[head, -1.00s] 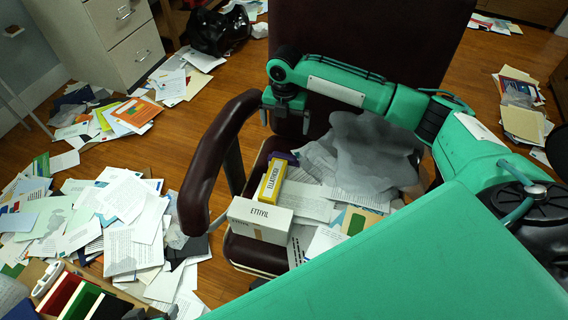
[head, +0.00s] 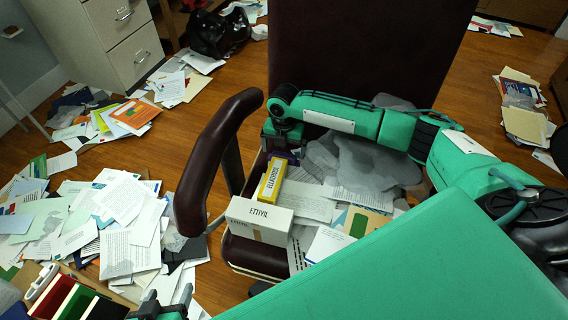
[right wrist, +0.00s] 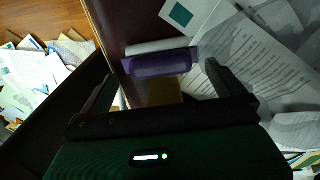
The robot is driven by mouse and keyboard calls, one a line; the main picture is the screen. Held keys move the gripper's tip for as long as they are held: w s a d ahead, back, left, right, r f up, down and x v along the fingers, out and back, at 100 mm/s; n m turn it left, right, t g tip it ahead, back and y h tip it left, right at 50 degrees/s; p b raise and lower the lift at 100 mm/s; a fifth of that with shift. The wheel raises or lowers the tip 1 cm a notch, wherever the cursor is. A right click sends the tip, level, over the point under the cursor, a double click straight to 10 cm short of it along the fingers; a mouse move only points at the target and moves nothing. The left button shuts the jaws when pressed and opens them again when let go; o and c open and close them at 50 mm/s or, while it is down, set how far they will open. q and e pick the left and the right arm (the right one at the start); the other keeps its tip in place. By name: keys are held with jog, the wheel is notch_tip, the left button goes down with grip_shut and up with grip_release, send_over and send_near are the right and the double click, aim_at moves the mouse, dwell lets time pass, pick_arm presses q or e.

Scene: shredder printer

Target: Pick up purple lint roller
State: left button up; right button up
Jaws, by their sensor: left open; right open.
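The purple lint roller (right wrist: 160,63) lies on the dark red chair seat among papers, near the backrest. Only a small purple part of it (head: 288,155) shows in the head view, beside the yellow box. My right gripper (right wrist: 160,72) is open above it, with one finger to each side of the purple part in the right wrist view. I cannot tell the remaining height. In the head view the right gripper (head: 282,140) points down at the seat's back left. My left gripper (head: 168,295) is open and empty at the bottom edge.
A yellow box (head: 271,180) and a white box (head: 259,220) stand close in front of the roller. The chair's armrest (head: 212,160) rises to the left. A grey crumpled bag (head: 355,165) and papers cover the seat's right. Papers litter the floor.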

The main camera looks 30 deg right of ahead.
aim_at(284, 154)
jog(key=shift+f, duration=0.8)
pick_arm(q)
jog(key=shift+w+d, duration=0.1)
jog(key=shift+d, duration=0.3)
pick_arm(e)
jog(key=shift+c, duration=0.2)
jog(key=c, duration=1.3)
jog(key=shift+r, duration=0.1)
jog(key=shift+r, duration=0.6)
pick_arm(q)
jog(key=s+a+r+g+y+p, duration=0.1)
jog(key=s+a+g+y+p, duration=0.1)
jog(key=a, duration=0.5)
jog(key=s+g+p, duration=0.1)
jog(key=s+g, duration=0.1)
jog(key=shift+s+a+r+n+g+y+p, duration=0.2)
jog(key=shift+s+a+n+g+y+p, duration=0.1)
jog(key=shift+g+y+p, duration=0.1)
pick_arm(e)
notch_tip(284, 154, up, 19)
jog(key=shift+f, duration=0.15)
